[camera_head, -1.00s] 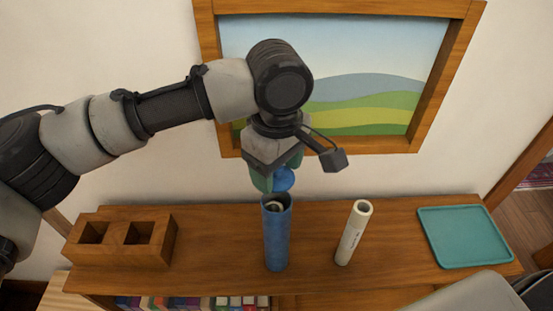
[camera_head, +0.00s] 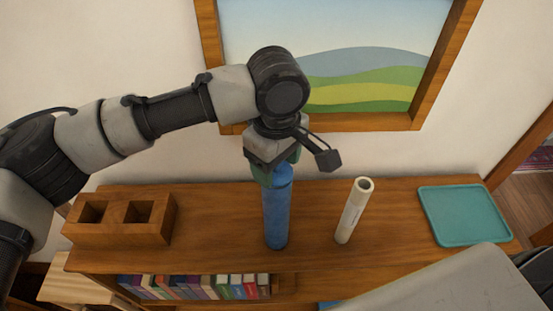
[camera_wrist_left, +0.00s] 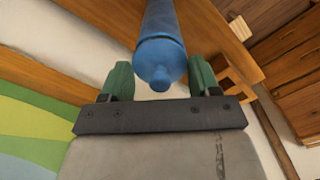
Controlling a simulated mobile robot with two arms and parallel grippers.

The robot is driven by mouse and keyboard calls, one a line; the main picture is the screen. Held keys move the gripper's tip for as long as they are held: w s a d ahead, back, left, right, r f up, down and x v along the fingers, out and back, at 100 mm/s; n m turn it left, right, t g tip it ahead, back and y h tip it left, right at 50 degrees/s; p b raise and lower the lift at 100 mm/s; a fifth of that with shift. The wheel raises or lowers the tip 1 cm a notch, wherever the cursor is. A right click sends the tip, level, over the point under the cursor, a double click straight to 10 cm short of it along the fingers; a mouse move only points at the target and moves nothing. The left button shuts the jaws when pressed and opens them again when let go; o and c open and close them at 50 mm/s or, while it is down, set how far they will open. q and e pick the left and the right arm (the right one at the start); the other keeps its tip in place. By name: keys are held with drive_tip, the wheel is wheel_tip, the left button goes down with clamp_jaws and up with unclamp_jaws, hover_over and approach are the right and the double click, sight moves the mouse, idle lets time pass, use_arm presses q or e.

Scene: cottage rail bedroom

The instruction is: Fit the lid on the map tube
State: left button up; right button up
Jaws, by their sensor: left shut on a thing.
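The blue map tube (camera_head: 276,218) stands upright on the wooden shelf top. The blue lid (camera_head: 283,175) is at the tube's top end and covers its mouth; in the left wrist view the lid (camera_wrist_left: 160,57) with its small knob lines up with the tube (camera_wrist_left: 160,18). I cannot tell if it is fully seated. My left gripper (camera_head: 274,174) is above the tube, its green fingers shut on the lid from both sides; they also show in the left wrist view (camera_wrist_left: 160,80). My right gripper is not in view.
A cream rolled tube (camera_head: 352,212) stands to the right of the map tube. A teal tray (camera_head: 463,237) lies farther right. A wooden two-hole block (camera_head: 120,236) is at the left. Books (camera_head: 200,287) fill the shelf below. A framed landscape (camera_head: 365,122) hangs behind.

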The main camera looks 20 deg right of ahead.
use_arm(q)
drive_tip(key=shift+p, duration=0.95)
idle(0.8)
drive_tip(key=shift+f+p, duration=0.3)
drive_tip(key=shift+f, duration=0.1)
idle(0.8)
drive_tip(key=shift+f+p, duration=0.15)
drive_tip(key=shift+p, duration=0.3)
idle(0.4)
drive_tip(key=o, duration=1)
drive_tip(key=shift+o, duration=0.2)
